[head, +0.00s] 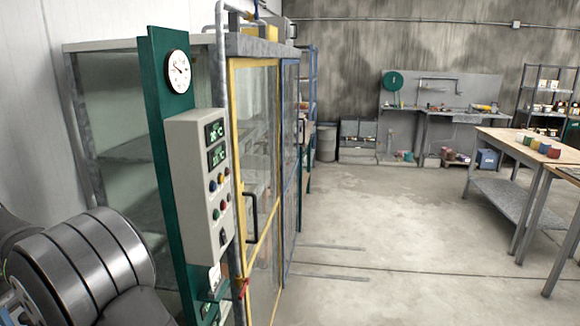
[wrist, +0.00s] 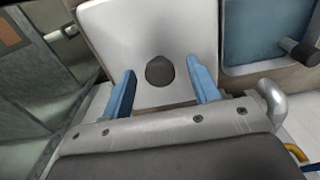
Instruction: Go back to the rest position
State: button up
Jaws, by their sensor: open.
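My gripper (wrist: 162,93) shows in the wrist view with its two blue fingers spread apart and nothing between them. A pale panel with a dark round knob-like spot (wrist: 160,71) lies beyond the fingers; I cannot tell how far away it is. In the head view, a dark grey rounded part of my arm fills the lower left, beside the cabinet. My gripper does not show in the head view.
A glass cabinet with a yellow-framed door (head: 233,68) stands at the left. A wooden table (head: 500,140) stands right. The concrete floor (head: 390,220) between is clear.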

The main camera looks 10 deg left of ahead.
jog(key=shift+r, duration=0.1)
notch_tip(320, 180, up, 17)
notch_tip(320, 180, down, 16)
jog(key=shift+f, duration=0.2)
jog(key=s+d+r, duration=0.1)
jog(key=r, duration=0.6)
jog(key=s+d+r, duration=0.1)
jog(key=d+r, duration=0.1)
jog(key=r, duration=0.4)
jog(key=shift+s+r+m, duration=0.3)
jog(key=shift+s+r, duration=0.05)
jog(key=shift+d, duration=0.1)
